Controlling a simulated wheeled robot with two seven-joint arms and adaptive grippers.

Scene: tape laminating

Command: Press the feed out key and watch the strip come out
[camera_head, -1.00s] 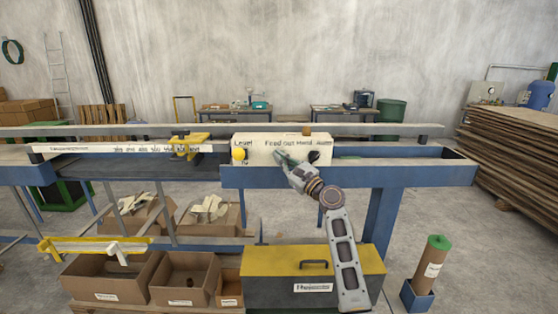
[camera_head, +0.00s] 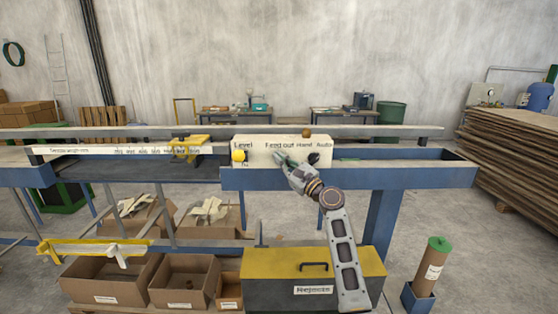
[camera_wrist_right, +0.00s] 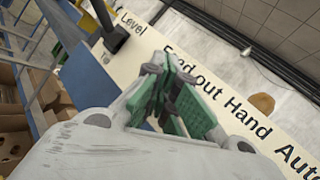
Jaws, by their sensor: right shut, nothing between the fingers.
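A cream control panel (camera_head: 258,156) on the blue machine frame carries the labels Level, Feed out, Hand and Auto. My right gripper (camera_head: 278,155) reaches up from below and its tips are at the panel, just under the Feed out label. In the right wrist view my right gripper (camera_wrist_right: 172,95) is shut and empty, its green-padded fingers together in front of the panel (camera_wrist_right: 235,112). The fingers hide the feed out key, so I cannot tell whether they touch it. No strip coming out can be made out. My left gripper is not in view.
A yellow knob (camera_head: 239,155) sits left on the panel and a black knob (camera_head: 314,158) right. A yellow-topped box (camera_head: 285,263) stands below my right arm. Cardboard boxes (camera_head: 183,279) stand lower left. A yellow clamp (camera_head: 188,147) sits on the ruler rail.

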